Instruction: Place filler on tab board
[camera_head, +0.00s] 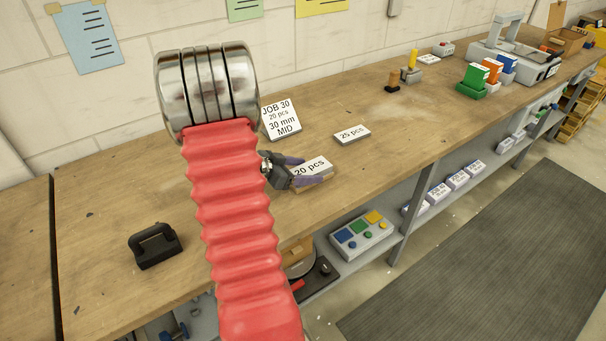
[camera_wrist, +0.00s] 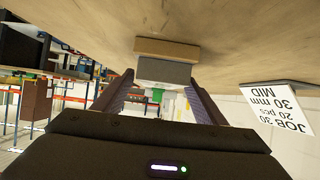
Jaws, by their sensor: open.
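A white block marked "20 pcs" (camera_head: 312,165) lies on a tan board on the bench. In the wrist view, which is upside down, the grey end of the block (camera_wrist: 163,72) lies against the tan board (camera_wrist: 166,48). My gripper (camera_head: 299,171) is open, with one finger on either side of the block; whether they touch it I cannot tell. Its fingers also flank the block in the wrist view (camera_wrist: 160,90). A similar white block marked "25 pcs" (camera_head: 352,135) lies farther back. Nothing is labelled filler or tab board.
A sign reading "JOB 30, 20 pcs, 30 mm MID" (camera_head: 280,119) stands behind my gripper. A black handled block (camera_head: 155,246) is at the front left. Coloured boxes (camera_head: 487,75) and a grey machine (camera_head: 512,62) are far right. The mid-bench is mostly clear.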

